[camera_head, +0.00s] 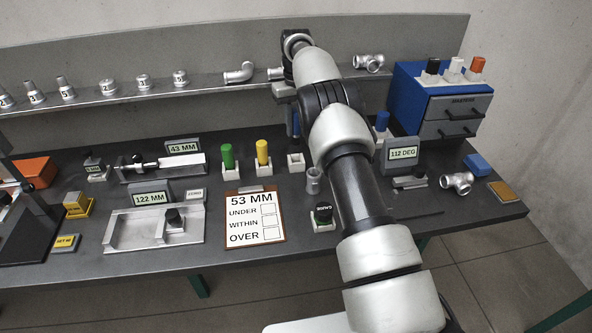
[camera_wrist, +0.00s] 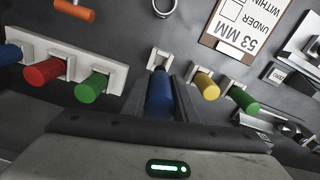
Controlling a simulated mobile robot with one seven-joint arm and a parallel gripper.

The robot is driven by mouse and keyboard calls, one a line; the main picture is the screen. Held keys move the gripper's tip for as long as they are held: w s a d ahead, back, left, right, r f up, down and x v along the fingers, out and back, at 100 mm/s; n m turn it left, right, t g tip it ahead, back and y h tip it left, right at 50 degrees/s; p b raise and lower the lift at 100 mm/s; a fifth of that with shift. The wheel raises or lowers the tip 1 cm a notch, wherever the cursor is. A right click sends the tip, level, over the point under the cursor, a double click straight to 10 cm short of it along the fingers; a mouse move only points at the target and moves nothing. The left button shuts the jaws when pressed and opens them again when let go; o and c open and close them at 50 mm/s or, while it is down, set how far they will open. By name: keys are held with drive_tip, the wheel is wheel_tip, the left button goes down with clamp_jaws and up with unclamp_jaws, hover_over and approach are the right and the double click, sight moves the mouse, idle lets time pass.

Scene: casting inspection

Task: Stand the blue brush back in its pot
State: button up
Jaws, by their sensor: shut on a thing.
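My gripper (camera_head: 294,108) is shut on the blue brush (camera_wrist: 160,96), which also shows in the head view (camera_head: 296,124) as a blue upright piece under the wrist. Both fingers (camera_wrist: 161,100) flank it in the wrist view. A small white square pot (camera_head: 296,163) stands empty on the bench below the brush. In the wrist view, the pot (camera_wrist: 158,57) shows just past the brush's far end. The brush looks apart from the pot, above it; the exact gap is hard to tell.
Yellow (camera_head: 262,152) and green (camera_head: 228,157) brushes stand in white pots to the left. A white rack (camera_wrist: 114,75) holds blue, red and green pieces on the other side. A clipboard (camera_head: 254,217) and metal ring (camera_head: 313,180) lie in front. A shelf (camera_head: 215,83) runs behind.

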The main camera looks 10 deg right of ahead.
drive_tip(key=shift+w, duration=0.1)
wheel_tip(320, 180, down, 10)
drive_tip(key=shift+r, duration=0.2)
idle(0.5)
drive_tip(key=shift+b, duration=0.3)
drive_tip(key=shift+f, duration=0.25)
drive_tip(key=o, duration=1)
drive_tip(key=shift+o, duration=0.2)
drive_tip(key=shift+r, duration=0.2)
